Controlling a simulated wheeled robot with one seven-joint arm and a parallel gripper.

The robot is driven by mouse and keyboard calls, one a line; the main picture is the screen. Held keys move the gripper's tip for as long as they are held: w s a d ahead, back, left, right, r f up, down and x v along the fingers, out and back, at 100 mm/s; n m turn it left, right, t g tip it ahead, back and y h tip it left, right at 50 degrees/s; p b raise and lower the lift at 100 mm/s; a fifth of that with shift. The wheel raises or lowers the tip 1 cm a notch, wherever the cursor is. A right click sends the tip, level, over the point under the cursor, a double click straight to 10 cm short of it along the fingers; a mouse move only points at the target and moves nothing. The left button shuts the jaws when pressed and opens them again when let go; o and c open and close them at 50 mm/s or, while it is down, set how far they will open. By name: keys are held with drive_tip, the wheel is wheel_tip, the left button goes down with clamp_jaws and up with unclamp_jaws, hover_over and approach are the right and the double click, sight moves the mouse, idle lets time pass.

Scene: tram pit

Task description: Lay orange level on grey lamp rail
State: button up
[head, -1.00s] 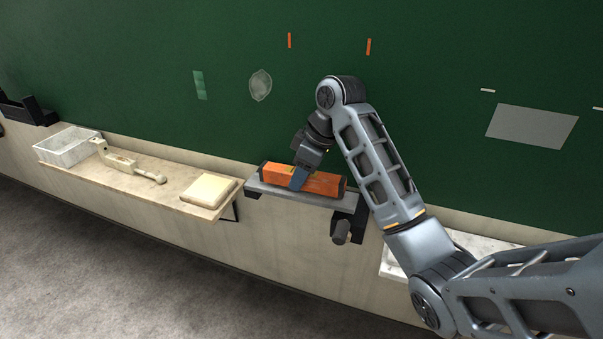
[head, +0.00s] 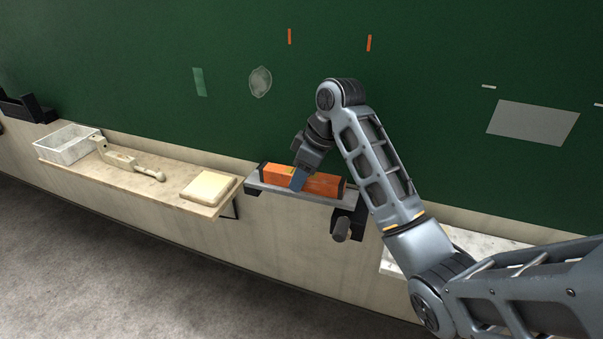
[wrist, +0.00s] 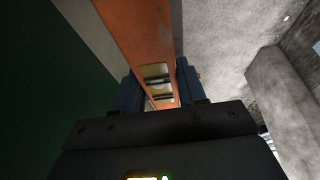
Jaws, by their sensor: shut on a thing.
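The orange level (head: 322,183) is a long orange bar with dark end caps, lying lengthwise along the grey lamp rail (head: 290,193) in the head view. It looks to be resting on the rail or just above it; I cannot tell which. My gripper (head: 299,180) points down over the level and is shut on it near its middle-left. In the wrist view the level (wrist: 140,40) runs between my two fingers (wrist: 160,92), with its yellowish vial window between them. The gripper hides part of the level.
A dark bracket with a round knob (head: 341,228) sits under the rail's right end. To the left, a shelf (head: 170,190) bears a white bin (head: 68,145), a pale handled tool (head: 128,160) and a cream block (head: 208,188). A pale shelf (head: 460,240) lies partly behind my arm.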

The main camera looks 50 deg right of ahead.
drive_tip(key=o, duration=1.2)
drive_tip(key=p+v, duration=0.2)
drive_tip(key=v, duration=0.4)
drive_tip(key=shift+r, duration=0.15)
drive_tip(key=shift+p+v, duration=0.65)
drive_tip(key=shift+v, duration=0.1)
